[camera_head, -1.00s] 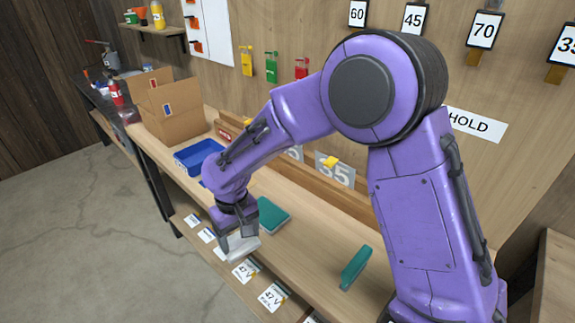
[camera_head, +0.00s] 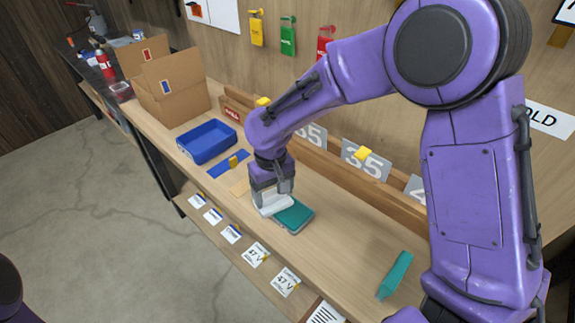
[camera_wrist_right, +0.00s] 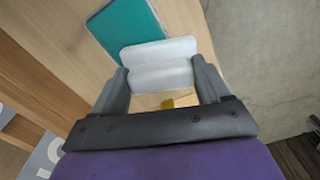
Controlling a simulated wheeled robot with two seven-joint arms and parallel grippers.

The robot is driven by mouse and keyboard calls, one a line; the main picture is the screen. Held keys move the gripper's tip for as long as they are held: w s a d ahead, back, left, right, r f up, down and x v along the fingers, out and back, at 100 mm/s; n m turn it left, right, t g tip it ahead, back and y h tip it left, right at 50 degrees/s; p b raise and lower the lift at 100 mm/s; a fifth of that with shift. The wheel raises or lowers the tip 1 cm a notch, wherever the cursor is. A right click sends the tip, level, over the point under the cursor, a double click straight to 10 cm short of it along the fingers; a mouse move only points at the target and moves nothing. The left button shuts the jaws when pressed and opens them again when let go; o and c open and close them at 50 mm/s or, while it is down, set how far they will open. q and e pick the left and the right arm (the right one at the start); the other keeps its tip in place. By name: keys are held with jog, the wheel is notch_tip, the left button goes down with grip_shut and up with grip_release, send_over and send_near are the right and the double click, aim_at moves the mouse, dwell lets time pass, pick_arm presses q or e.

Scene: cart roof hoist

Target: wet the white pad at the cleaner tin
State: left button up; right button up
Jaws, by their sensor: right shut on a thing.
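The white pad (camera_head: 275,206) is in my right gripper (camera_head: 271,193), whose fingers are shut on its sides. In the right wrist view the pad (camera_wrist_right: 160,62) spans between both fingers (camera_wrist_right: 159,72). The flat teal-topped cleaner tin (camera_head: 296,216) lies on the bench, partly hidden by the pad. In the wrist view the tin (camera_wrist_right: 122,22) shows just beyond the pad, which overlaps its near corner in the picture. I cannot tell whether pad and tin touch. My left gripper is out of view.
A teal slab (camera_head: 394,275) stands on edge to the right on the bench. A blue tray (camera_head: 207,141) and cardboard boxes (camera_head: 178,92) are farther left. A wooden rail with number cards (camera_head: 366,158) runs behind. Labels (camera_head: 256,254) line the lower front shelf.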

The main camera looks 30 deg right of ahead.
aim_at(288, 200)
jog(key=r+n+p, duration=0.1)
jog(key=n+p, duration=0.1)
jog(key=n, duration=0.1)
jog(key=d+r+n+p, duration=0.1)
jog(key=n+p, duration=0.1)
jog(key=n, duration=0.1)
jog(key=r+n+p, duration=0.1)
jog(key=n+p, duration=0.1)
jog(key=p, duration=0.1)
jog(key=shift+s+d+r+n, duration=0.3)
jog(key=shift+d+r+n, duration=0.05)
jog(key=shift+n, duration=0.05)
jog(key=n+p, duration=0.2)
jog(key=n, duration=0.1)
jog(key=d+r+n+p, duration=0.1)
jog(key=n+p, duration=0.1)
jog(key=n, duration=0.1)
jog(key=r+n+p, duration=0.1)
jog(key=n+p, duration=0.1)
jog(key=n, duration=0.2)
jog(key=shift+s+d, duration=0.25)
jog(key=shift+d+n+p, duration=0.1)
jog(key=shift+n+p, duration=0.45)
jog(key=shift+n, duration=0.65)
jog(key=shift+s+f+b, duration=0.1)
jog(key=shift+f+b, duration=0.2)
jog(key=shift+f, duration=0.15)
notch_tip(288, 200, down, 6)
jog(key=b, duration=0.5)
jog(key=shift+r, duration=0.25)
